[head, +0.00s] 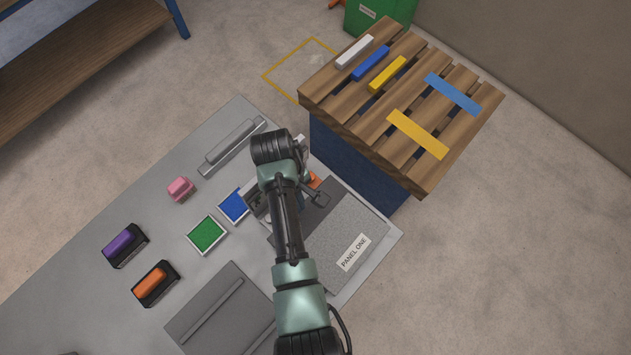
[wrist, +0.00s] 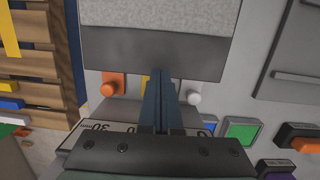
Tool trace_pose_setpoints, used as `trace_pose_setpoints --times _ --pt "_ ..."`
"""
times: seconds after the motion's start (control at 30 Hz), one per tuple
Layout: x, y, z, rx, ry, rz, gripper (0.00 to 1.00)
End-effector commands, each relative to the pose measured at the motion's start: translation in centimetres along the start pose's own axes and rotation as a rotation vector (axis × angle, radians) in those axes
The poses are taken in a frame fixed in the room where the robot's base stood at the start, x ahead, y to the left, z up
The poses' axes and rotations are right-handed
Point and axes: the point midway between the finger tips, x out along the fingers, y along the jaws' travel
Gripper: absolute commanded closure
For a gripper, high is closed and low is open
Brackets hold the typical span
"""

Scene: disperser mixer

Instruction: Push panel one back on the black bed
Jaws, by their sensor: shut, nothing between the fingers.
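Panel one (head: 354,252) is a speckled grey plate with a white "PANEL ONE" label, on the grey table right of my arm in the head view. A bare dark strip of the black bed (head: 343,188) shows along its far side. In the wrist view the panel (wrist: 160,12) is at the top, with the dark strip (wrist: 115,52) below it. My gripper (wrist: 161,72) is shut and empty. Its fingertips overlap the strip's lower edge in the picture, short of the panel; I cannot tell if they touch the bed. My arm hides part of the bed in the head view.
Orange (wrist: 109,87) and white (wrist: 194,97) knobs flank my fingers, with something yellow partly behind them. Green (head: 206,235) and blue (head: 233,207) squares and a pink block (head: 181,189) lie left of my arm. A wooden pallet (head: 420,183) stands beyond the table.

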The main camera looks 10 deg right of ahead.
Motion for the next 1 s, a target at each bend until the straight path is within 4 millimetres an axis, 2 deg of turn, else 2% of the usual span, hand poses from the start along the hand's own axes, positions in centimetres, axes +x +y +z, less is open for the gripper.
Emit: trace_pose_setpoints --times 0.27,0.6,0.77,0.8,1.0 --pt "0.6 -0.5 2.5 -0.010 -0.028 -0.018 1.00" --pt "1.4 -0.4 9.6 -0.007 -0.026 -0.018 1.00" --pt "1.9 -0.4 12.4 -0.008 -0.025 -0.017 1.00" --pt "2.1 -0.3 12.8 -0.009 -0.024 -0.016 1.00" --pt "3.7 -0.3 12.2 -0.011 -0.023 -0.015 1.00"
